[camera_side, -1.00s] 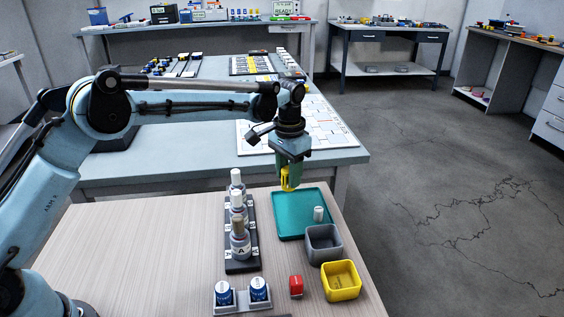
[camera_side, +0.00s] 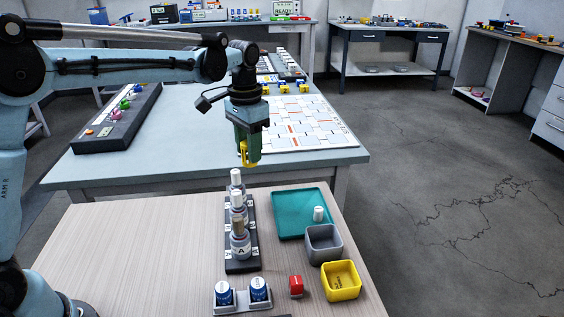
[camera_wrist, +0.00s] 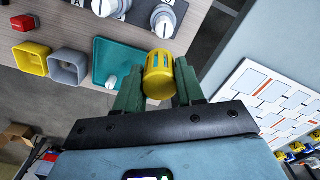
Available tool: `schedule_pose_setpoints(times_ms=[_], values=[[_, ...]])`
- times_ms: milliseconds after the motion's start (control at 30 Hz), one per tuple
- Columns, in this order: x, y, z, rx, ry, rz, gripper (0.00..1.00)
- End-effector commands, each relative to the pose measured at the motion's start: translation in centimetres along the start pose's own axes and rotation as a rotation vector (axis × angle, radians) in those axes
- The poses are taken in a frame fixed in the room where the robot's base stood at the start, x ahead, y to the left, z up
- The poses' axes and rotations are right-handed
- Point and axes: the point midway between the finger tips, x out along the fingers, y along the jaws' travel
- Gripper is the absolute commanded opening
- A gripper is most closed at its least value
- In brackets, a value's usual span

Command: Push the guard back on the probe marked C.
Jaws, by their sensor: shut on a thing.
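My gripper (camera_side: 248,158) is shut on the yellow guard (camera_side: 244,152), a slotted, cup-like sleeve. The guard also shows in the wrist view (camera_wrist: 159,76), between the green fingers. It hangs in the air above the far end of a dark rack (camera_side: 243,266), apart from the probes. The rack holds three upright probes in a row: the near one marked A (camera_side: 240,244), a middle one (camera_side: 238,208) and a far one (camera_side: 236,181). The marks on the middle and far probes cannot be read. In the wrist view a probe (camera_wrist: 165,19) lies just beyond the guard.
A teal tray (camera_side: 290,224) right of the rack holds a small white piece (camera_side: 318,213). A grey bin (camera_side: 323,243), yellow bin (camera_side: 341,280) and red block (camera_side: 296,286) stand nearer. Two blue-labelled jars (camera_side: 223,293) sit in front. The wooden table's left side is clear.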

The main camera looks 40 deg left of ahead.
Motion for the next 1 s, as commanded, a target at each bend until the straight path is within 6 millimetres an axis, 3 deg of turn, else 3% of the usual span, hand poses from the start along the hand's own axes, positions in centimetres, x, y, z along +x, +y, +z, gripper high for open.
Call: schedule_pose_setpoints(times_ms=[100, 300, 1000], values=[[-1.2, -0.7, 1.9, -0.005, 0.0, 0.0, 0.21], [-1.9, -1.1, 3.2, -0.006, 0.0, 0.0, 0.21], [0.5, -1.1, 3.3, -0.005, 0.001, 0.0, 0.21]])
